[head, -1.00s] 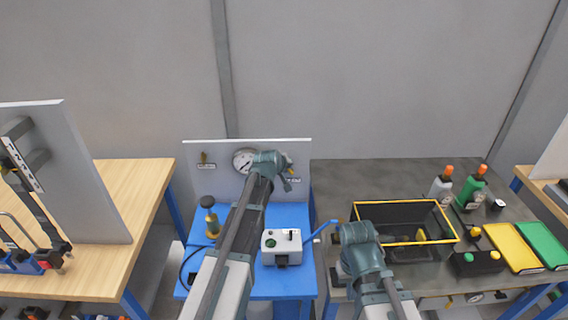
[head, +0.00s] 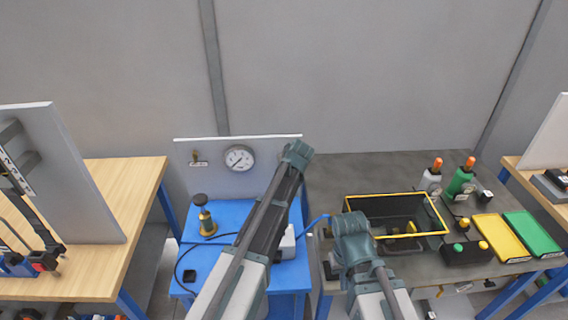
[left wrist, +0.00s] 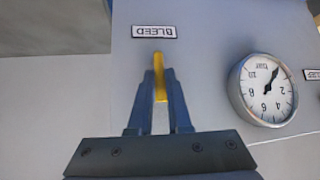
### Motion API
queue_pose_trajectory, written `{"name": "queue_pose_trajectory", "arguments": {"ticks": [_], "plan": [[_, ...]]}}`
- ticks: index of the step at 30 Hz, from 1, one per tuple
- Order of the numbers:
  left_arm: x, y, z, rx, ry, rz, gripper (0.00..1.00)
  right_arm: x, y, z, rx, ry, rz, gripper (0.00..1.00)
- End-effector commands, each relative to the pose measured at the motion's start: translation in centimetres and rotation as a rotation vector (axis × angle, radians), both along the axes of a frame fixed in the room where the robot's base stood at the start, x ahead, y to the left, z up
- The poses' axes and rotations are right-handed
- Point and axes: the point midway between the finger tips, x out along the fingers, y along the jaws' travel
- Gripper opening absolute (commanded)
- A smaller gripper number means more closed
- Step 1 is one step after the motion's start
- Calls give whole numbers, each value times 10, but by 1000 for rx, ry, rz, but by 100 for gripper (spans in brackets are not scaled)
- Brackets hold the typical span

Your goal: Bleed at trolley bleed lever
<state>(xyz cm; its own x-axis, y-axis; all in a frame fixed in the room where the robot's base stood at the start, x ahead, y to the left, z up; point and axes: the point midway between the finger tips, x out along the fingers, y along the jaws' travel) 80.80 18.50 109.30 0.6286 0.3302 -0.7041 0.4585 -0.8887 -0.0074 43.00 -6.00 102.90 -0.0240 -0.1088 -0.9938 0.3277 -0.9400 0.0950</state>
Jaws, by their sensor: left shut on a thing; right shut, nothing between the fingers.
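In the left wrist view, my left gripper (left wrist: 160,78) is shut on the yellow bleed lever (left wrist: 160,80), which stands out from a grey panel. The BLEED label (left wrist: 155,32) appears upside down just beyond the fingertips. A round pressure gauge (left wrist: 264,90) is to its right. In the head view, my left arm reaches up to the right part of the trolley's back panel (head: 215,175), hiding the lever and its label. The gauge (head: 239,158) shows left of the arm. My right gripper (head: 350,224) is shut and empty in front of the grey bench.
The blue trolley top (head: 225,217) carries a brass fitting (head: 207,222), a black hose and a white box (head: 287,243), partly hidden by my arm. A yellow-rimmed black crate (head: 393,198), bottles and yellow and green trays stand at right. A wooden bench (head: 135,200) is at left.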

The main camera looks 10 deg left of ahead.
Motion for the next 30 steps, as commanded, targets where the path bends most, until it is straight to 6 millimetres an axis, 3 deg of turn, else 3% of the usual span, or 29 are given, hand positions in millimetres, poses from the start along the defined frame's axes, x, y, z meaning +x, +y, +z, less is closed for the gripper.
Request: {"name": "queue_pose_trajectory", "arguments": {"ticks": [13,14,16,24,30], "plan": [[-2,-1,-2,4,10,1,0,0,0,0,0,0,0,0],[-2,-1,-1,4,10,1,20,0,0,-1,0,0,0,0],[-2,-1,-1,4,9,1,29,0,0,0,0,0,0,0],[-2,-1,1,5,6,0,29,0,0,2,0,0,0,0],[-18,-9,23,6,5,-2,29,0,0,23,0,0,-1,0]]}}
